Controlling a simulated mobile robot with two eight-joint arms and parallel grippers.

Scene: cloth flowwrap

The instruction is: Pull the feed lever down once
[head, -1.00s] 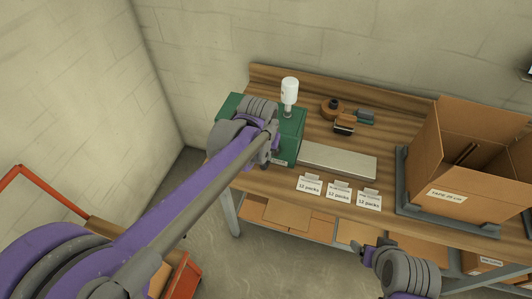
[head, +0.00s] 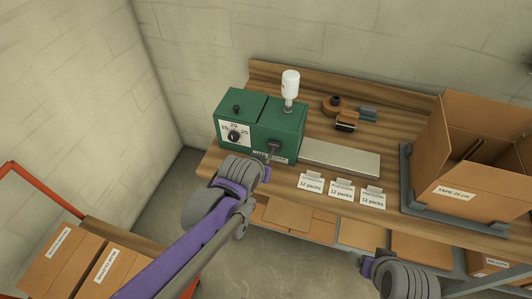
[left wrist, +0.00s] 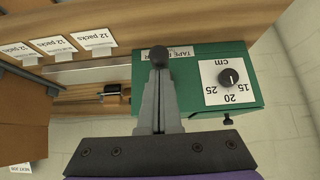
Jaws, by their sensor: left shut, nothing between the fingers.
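The green tape machine (head: 262,115) stands at the left end of the bench. A dark round lever knob (head: 272,146) shows low on its front, right of the dial (head: 234,137). In the left wrist view the knob (left wrist: 158,55) lies straight beyond my fingertips, over the green front by a "TAPE" label (left wrist: 168,53). My left gripper (head: 264,170) is shut and empty, just in front of and below the knob. I cannot tell whether it touches. The lever's arm is mostly hidden. My right gripper (head: 366,264) hangs low in front of the bench; its fingers are unclear.
An open carton (head: 465,165) stands farther right. Boxes (head: 65,260) sit on a red-framed cart at lower left.

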